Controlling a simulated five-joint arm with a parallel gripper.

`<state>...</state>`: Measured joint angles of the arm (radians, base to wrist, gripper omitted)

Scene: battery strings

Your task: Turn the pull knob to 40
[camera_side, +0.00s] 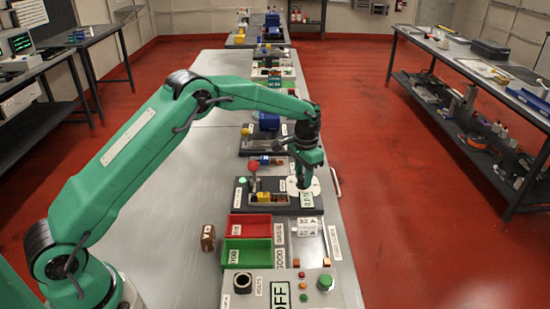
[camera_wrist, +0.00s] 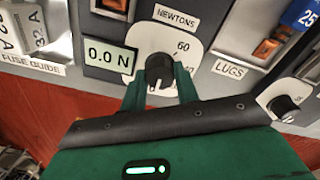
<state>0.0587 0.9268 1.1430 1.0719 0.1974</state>
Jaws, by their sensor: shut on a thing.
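The black pull knob (camera_wrist: 159,68) sits on a white dial plate (camera_wrist: 148,35) under the label NEWTONS (camera_wrist: 177,18). The number 60 shows at the plate's upper right in the wrist view; other numbers are partly hidden by my fingers. A pale mark shows on the knob's lower side, but its exact reading is unclear. My gripper (camera_wrist: 160,90) is shut on the knob, one green finger on each side. In the side view my gripper (camera_side: 304,184) points down over the white dial plate, hiding most of the knob. The display (camera_wrist: 110,58) reads 0.0 N.
Another small black knob (camera_wrist: 284,105) stands at the right in the wrist view, near the LUGS label (camera_wrist: 230,69). In the side view, a red-topped lever (camera_side: 253,166), red tray (camera_side: 249,226) and green tray (camera_side: 248,251) stand close by. The bench's left side is mostly clear.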

